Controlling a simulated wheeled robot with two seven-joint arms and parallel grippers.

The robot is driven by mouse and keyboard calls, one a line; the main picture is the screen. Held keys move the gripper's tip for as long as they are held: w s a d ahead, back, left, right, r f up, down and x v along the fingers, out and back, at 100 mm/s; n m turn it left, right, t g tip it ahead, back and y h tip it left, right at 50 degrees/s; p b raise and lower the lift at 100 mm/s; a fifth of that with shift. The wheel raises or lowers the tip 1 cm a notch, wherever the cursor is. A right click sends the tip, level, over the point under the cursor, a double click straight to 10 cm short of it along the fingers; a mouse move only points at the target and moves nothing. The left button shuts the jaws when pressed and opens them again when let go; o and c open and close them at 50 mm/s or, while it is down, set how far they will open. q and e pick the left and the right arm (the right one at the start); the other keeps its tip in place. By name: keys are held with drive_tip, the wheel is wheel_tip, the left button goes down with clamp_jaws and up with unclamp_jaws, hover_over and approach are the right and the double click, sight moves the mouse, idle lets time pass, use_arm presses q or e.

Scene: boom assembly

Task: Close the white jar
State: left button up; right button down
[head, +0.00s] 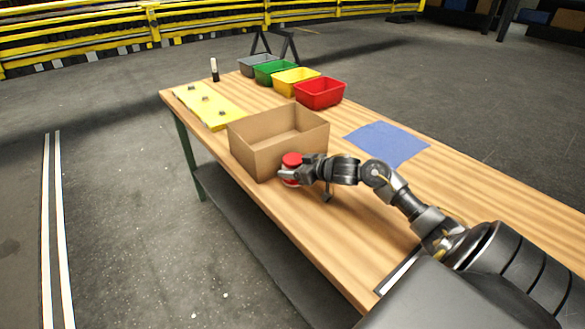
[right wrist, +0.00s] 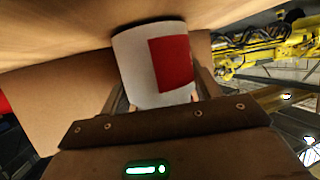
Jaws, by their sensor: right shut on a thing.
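The white jar (right wrist: 145,60) has a red patch on its side and sits between the two fingers of my right gripper (right wrist: 160,98) in the right wrist view. In the head view my right gripper (head: 291,173) is shut around a red-topped thing (head: 292,159), which appears to be this jar, at the near right corner of the cardboard box. The gripper hides much of the jar's body, and I cannot tell whether the red top is a seated lid. My left gripper is not in view.
The open cardboard box (head: 258,155) stands just beside the jar. A blue mat (head: 388,143) lies to the right on the wooden table (head: 470,205). Red (head: 320,94), yellow, green and grey bins stand behind. A yellow board (head: 208,105) and a small dark-and-white item (head: 214,70) are at the far left.

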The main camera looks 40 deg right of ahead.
drive_tip(key=shift+f, duration=0.1)
drive_tip(key=shift+c, duration=1.8)
unclamp_jaws()
drive_tip(key=shift+f, duration=0.1)
drive_tip(key=shift+r, duration=0.2)
drive_tip(key=v, duration=1.2)
